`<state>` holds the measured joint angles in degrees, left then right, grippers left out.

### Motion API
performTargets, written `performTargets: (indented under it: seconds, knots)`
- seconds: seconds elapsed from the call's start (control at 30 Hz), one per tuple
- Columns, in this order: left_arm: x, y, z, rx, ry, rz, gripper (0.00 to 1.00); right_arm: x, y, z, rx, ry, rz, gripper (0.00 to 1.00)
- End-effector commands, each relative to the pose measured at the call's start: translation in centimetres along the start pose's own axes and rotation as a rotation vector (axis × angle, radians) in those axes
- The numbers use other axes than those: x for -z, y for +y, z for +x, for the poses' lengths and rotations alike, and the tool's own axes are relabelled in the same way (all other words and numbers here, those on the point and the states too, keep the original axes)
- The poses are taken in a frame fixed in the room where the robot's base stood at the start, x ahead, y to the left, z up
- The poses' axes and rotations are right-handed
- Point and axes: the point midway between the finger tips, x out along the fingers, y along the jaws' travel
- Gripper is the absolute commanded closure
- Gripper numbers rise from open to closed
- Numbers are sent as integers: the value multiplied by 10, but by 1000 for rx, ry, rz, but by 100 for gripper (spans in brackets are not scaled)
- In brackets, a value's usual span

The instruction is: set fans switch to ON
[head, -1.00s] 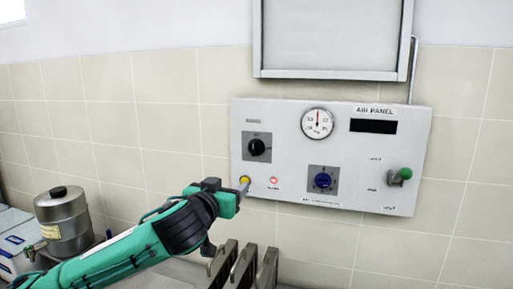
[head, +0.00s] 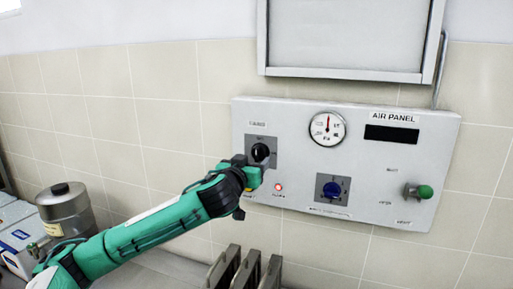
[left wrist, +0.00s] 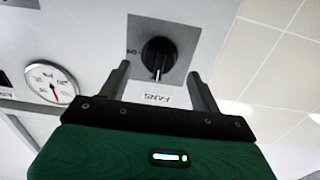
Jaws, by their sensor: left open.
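The fans switch is a black rotary knob (head: 260,152) on a grey square plate, at the left of the air panel (head: 345,165). In the left wrist view the knob (left wrist: 158,56) shows close up with an upside-down FANS label. Its pale pointer mark points down in that picture, toward the label; a small ON mark seems to sit at left. My left gripper (head: 251,172) is just below and in front of the knob in the head view. In the left wrist view its open fingers (left wrist: 159,72) stand either side of the knob's near part, apparently not touching. My right gripper is not in view.
The panel also has a gauge (head: 327,128), a dark display (head: 391,134), a lit red lamp (head: 278,187), a blue knob (head: 332,190) and a green-ended lever (head: 424,192). A steel pot (head: 63,210) stands at left. Metal racks (head: 245,268) stand below the panel.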

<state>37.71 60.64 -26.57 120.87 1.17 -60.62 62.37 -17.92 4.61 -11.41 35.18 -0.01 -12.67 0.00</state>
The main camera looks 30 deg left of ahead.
Motion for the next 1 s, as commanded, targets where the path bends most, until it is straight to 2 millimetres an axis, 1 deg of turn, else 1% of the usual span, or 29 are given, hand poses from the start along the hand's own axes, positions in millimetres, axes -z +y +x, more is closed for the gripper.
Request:
performTargets:
  seconds: [0.03,0.13,0.23,0.4,0.67,0.7,0.77,0.8,0.87,0.9,0.93,1.0]
  knots:
    - [6,0,9,1,0,-1,36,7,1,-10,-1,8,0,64]
    - [4,0,23,1,0,-1,36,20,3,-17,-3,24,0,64]
    - [3,0,33,0,1,-1,36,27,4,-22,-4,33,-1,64]
    - [1,0,42,-1,1,0,36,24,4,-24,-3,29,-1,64]
    - [0,0,43,-1,1,1,36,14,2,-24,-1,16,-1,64]
    - [0,0,43,-1,1,0,40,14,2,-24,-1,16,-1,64]
    - [0,0,42,-1,1,0,51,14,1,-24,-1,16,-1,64]
    - [0,0,42,-1,1,0,59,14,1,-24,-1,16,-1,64]
    - [0,0,42,-1,1,0,71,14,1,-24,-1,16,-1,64]
    - [0,0,42,0,1,0,79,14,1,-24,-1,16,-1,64]
    - [0,0,42,0,1,0,80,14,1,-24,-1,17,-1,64]
    - [0,0,42,0,1,1,80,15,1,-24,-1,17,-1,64]
